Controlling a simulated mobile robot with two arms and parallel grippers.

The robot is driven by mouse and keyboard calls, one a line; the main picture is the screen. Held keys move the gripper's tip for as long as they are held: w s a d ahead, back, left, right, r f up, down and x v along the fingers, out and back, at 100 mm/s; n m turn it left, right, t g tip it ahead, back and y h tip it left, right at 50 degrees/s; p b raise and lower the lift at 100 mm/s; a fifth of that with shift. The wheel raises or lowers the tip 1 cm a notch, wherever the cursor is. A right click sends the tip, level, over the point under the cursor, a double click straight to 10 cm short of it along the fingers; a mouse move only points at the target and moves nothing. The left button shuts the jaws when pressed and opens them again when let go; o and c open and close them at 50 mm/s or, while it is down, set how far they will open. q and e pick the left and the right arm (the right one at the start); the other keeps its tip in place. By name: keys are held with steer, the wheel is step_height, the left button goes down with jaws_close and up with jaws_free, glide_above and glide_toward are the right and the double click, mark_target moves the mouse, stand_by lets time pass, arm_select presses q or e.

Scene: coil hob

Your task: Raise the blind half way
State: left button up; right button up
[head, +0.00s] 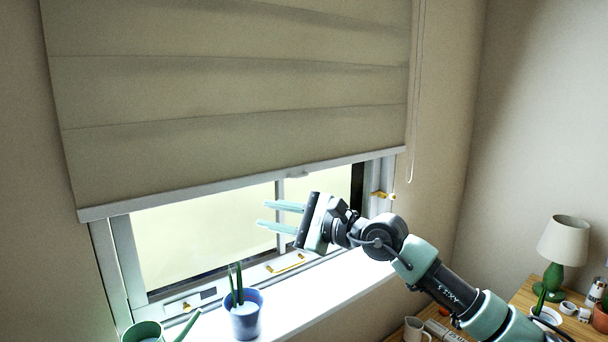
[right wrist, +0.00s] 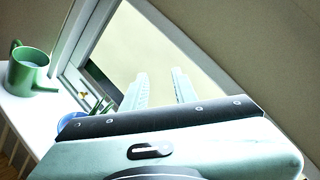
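The beige fabric blind (head: 240,90) hangs over the upper part of the window, and the lower part of the window is uncovered. Its pale bottom bar (head: 240,186) has a small tab (head: 298,174) right of its middle. A thin pull cord (head: 411,120) hangs in a loop at the blind's right side. My right gripper (head: 281,217) is below the bottom bar, in front of the glass, fingers apart and empty, pointing left. The fingers also show apart in the right wrist view (right wrist: 160,88), with the blind (right wrist: 270,50) at the upper right. My left gripper is not in view.
A blue pot with a plant (head: 244,318) and a green watering can (head: 143,332) stand on the white sill (head: 340,283) below my right gripper. A wooden table (head: 525,292) with a green lamp (head: 558,255) and small items is at the right.

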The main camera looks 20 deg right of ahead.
mark_target(302, 176)
steer(key=w+d+r+n+t+h, duration=0.1)
steer(key=d+r+n+h, duration=0.15)
steer(key=d, duration=0.35)
steer(key=w+d+r+n+h, duration=0.1)
steer(key=w+d+r+h, duration=0.1)
steer(key=d+r+h, duration=0.3)
steer(key=shift+y, duration=0.45)
steer(key=p+x, duration=0.1)
steer(key=x, duration=0.1)
steer(key=p+x, duration=0.1)
steer(key=x, duration=0.2)
steer(key=d+f+p+x, duration=0.1)
steer(key=x, duration=0.1)
steer(key=shift+w+p, duration=0.2)
steer(key=shift+p, duration=0.2)
jaws_close()
